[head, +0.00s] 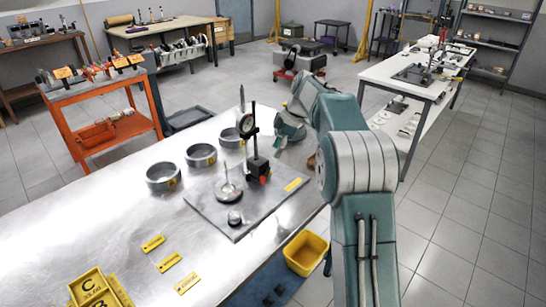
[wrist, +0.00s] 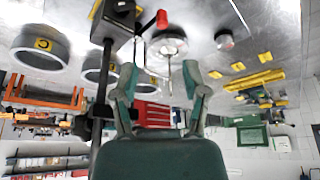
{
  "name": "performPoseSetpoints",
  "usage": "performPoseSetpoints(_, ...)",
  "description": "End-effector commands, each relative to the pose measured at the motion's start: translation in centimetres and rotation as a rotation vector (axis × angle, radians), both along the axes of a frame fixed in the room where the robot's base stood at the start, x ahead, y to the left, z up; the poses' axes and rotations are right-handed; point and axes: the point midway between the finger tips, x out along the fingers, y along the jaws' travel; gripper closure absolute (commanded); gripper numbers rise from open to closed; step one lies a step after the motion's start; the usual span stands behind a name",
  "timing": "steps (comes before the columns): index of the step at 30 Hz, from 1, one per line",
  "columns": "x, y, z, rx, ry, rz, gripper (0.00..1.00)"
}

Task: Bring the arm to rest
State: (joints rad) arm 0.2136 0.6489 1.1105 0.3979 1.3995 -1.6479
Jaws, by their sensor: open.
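My arm rises at the right of the head view and bends over the far right edge of the steel table (head: 110,215). My gripper is at its end, partly hidden by my arm links in that view. In the wrist view my gripper (wrist: 160,72) is open, its two green fingers apart with nothing held between them. Beyond the fingers stands a dial gauge stand (head: 252,148), upright on a flat plate (head: 212,206); its dark post also shows at the left of the wrist view (wrist: 103,85).
Three metal rings (head: 163,176) stand along the table's far side. A yellow bin (head: 306,253) is beside the table's right edge. An orange cart (head: 100,110) is at left, a white bench (head: 400,75) at right.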

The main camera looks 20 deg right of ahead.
Motion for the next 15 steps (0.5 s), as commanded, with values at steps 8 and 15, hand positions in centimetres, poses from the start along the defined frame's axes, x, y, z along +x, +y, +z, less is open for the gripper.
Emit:
performPoseSetpoints(8,0.0,-0.1,0.1,0.0,0.0,0.0,0.42)
performPoseSetpoints(15,-2.6,1.0,2.9,-0.03,0.011,-0.11,0.42)
